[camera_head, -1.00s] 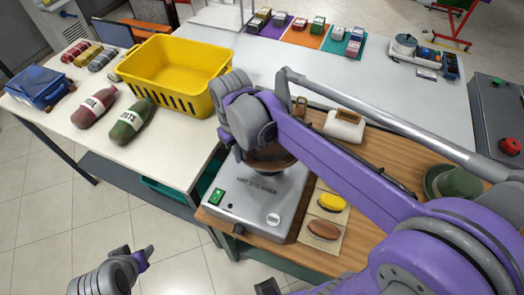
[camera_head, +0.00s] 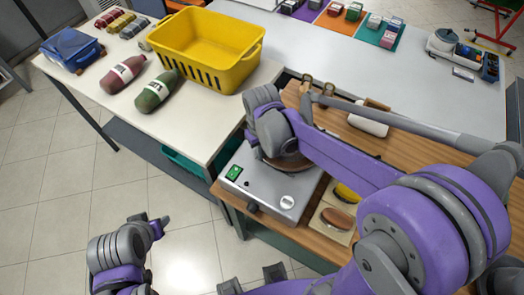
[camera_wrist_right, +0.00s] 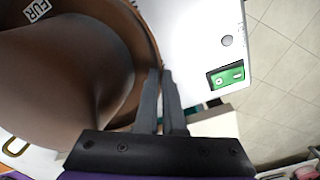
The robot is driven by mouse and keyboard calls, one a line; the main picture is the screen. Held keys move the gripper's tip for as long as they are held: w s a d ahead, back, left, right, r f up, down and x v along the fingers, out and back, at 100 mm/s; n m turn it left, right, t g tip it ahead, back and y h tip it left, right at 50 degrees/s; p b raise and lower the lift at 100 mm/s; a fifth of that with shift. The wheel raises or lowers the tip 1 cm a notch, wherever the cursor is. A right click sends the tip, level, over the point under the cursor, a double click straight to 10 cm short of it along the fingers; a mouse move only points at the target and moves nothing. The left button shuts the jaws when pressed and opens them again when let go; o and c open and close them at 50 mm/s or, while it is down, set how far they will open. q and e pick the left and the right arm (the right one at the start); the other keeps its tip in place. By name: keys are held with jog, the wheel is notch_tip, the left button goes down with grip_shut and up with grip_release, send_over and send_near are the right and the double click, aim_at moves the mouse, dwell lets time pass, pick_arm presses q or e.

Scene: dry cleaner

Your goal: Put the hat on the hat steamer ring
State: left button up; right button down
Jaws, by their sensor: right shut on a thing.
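The brown hat (camera_head: 290,163) is over the grey hat steamer (camera_head: 238,196), mostly covered by my right arm in the head view. My right gripper (camera_head: 272,135) is above the steamer. In the right wrist view, its fingers (camera_wrist_right: 163,88) are close together at the brim of the hat (camera_wrist_right: 70,75), shut on it. The steamer's pale top and green switch (camera_wrist_right: 226,77) lie beyond the brim. The steamer ring is hidden, so I cannot tell whether the hat touches it. Part of my left arm shows at the lower left; its jaw state is unclear.
A yellow sponge (camera_head: 346,193) and brown brush (camera_head: 338,218) lie right of the steamer.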

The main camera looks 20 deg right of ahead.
jog(key=shift+f, duration=0.25)
jog(key=c, duration=1)
grip_release()
jog(key=shift+r, duration=0.1)
jog(key=shift+c, duration=0.2)
jog(key=shift+r, duration=0.45)
notch_tip(320, 180, up, 11)
jog(key=p, duration=0.1)
jog(key=s+d+f+t, duration=0.1)
jog(key=s+f, duration=0.1)
jog(key=s, duration=0.2)
jog(key=s+d+f+m+t, duration=0.1)
jog(key=s+f+t, duration=0.1)
jog(key=s, duration=0.1)
jog(key=s+d+f+m+t, duration=0.1)
jog(key=s+f+t, duration=0.1)
jog(key=s, duration=0.2)
jog(key=shift+s+d+f, duration=0.1)
jog(key=shift+s+f, duration=0.15)
jog(key=shift+s, duration=0.05)
jog(key=shift+s+f+t, duration=0.1)
jog(key=shift+f+t, duration=0.05)
jog(key=shift+t, duration=0.25)
